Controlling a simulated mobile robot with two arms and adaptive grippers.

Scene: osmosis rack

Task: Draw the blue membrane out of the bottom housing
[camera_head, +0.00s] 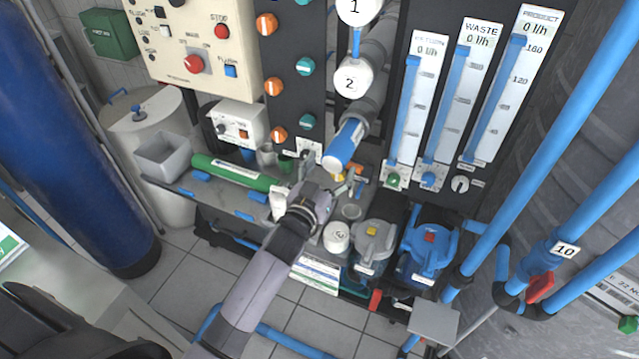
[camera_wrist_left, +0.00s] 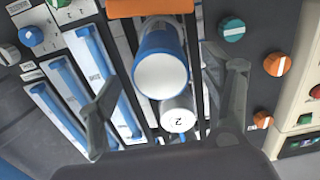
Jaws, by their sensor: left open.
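The blue membrane (camera_head: 345,146), a blue cylinder with a white end face, sticks out of the lower end of the grey bottom housing (camera_head: 358,121). How much of it is still inside is hidden. My left gripper (camera_head: 329,173) is open and empty just below the membrane's white end. In the left wrist view the membrane (camera_wrist_left: 162,60) faces the camera, with the fingers of the left gripper (camera_wrist_left: 162,68) spread to either side. I see no finger touching it. My right gripper is not in view.
A green cylinder (camera_head: 235,173) lies along the bench left of the gripper. A grey open bin (camera_head: 163,153) stands farther left. Grey (camera_head: 374,240) and blue (camera_head: 429,246) pump-like units stand right of my arm. Flow meters (camera_head: 417,105) and blue pipes (camera_head: 545,150) rise at the right.

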